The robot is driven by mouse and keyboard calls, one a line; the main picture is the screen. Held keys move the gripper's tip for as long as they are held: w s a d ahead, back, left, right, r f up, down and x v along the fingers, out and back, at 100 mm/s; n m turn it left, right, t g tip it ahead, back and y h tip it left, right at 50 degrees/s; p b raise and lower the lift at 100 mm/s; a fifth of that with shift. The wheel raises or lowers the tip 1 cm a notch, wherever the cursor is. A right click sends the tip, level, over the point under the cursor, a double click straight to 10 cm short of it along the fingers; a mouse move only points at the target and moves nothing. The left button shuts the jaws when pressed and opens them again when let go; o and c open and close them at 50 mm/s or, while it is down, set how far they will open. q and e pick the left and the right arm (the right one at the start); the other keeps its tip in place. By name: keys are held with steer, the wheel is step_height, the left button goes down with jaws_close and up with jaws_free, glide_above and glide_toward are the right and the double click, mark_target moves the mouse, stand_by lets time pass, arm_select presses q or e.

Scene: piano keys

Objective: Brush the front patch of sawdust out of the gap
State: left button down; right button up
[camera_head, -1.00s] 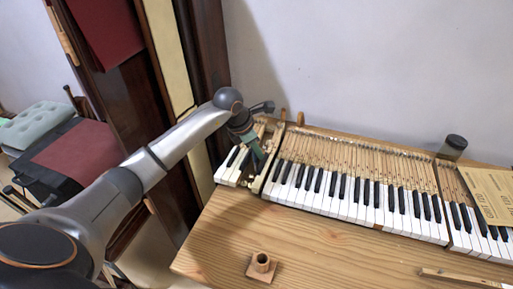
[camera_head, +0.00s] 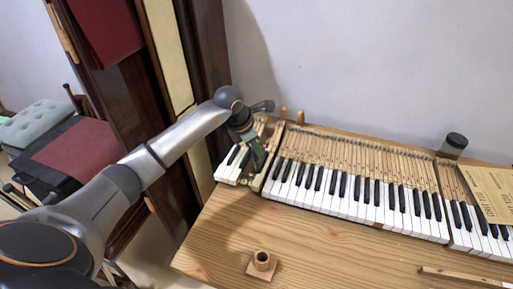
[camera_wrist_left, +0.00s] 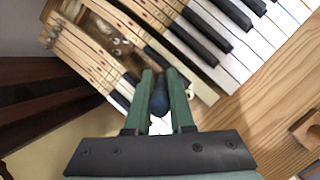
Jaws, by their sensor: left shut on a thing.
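My left gripper (camera_head: 257,162) is at the left end of the keyboard, pointing down over the gap between the small left group of keys and the long row. In the left wrist view its green fingers (camera_wrist_left: 161,100) are shut on a dark blue brush handle (camera_wrist_left: 159,97). The gap (camera_wrist_left: 122,42) runs between two wooden rails, with pale and grey specks in its far part that look like sawdust. The fingers and handle cover its front part, so the front patch and the brush tip are hidden. My right gripper is out of view.
The long keyboard (camera_head: 350,192) lies right of the gap, the short key group (camera_head: 233,163) left. A wooden holder with a round socket (camera_head: 261,264) stands at the front of the table. A dark-topped jar (camera_head: 453,146) and a paper sheet (camera_head: 490,192) are at right.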

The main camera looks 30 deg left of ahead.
arm_select(q)
steer(key=shift+f, duration=0.4)
steer(key=shift+b, duration=0.3)
steer(key=shift+w+a+b, duration=0.25)
steer(key=shift+w+b, duration=0.2)
steer(key=shift+w, duration=0.55)
steer(key=shift+w+a+b, duration=0.25)
steer(key=shift+w+b, duration=0.2)
steer(key=shift+w, duration=0.5)
steer(key=shift+w, duration=0.1)
steer(key=shift+w+a+b, duration=0.2)
steer(key=shift+w+b, duration=0.35)
steer(key=shift+w, duration=0.3)
steer(key=shift+s+d+p, duration=0.2)
steer(key=shift+s+p, duration=0.5)
steer(key=shift+s, duration=0.25)
